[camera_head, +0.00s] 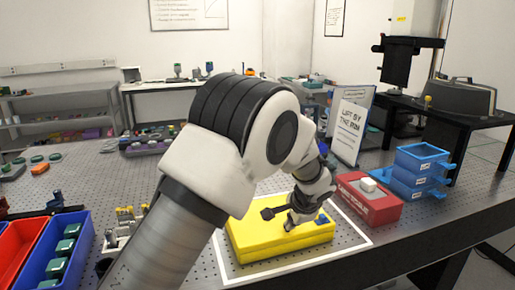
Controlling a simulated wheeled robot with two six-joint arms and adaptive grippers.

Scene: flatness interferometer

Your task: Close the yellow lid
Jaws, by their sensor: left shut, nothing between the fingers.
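The yellow case (262,245) lies flat inside a white outlined rectangle on the perforated table. Its yellow top looks level, and a seam line runs along its front side. I cannot tell whether the lid is fully down, as my arm covers part of the far side. A small blue part shows at the case's right end. My left gripper (277,218) is low over the top of the case, shut and empty, its dark fingertips at or just above the yellow surface. Contact cannot be made out. My right gripper is not in view.
A red box (367,205) with a white block and stacked blue trays (421,165) stand to the right. A sign (347,132) stands behind. Blue and red bins (78,227) are at the left front. The table's front edge is close to the case.

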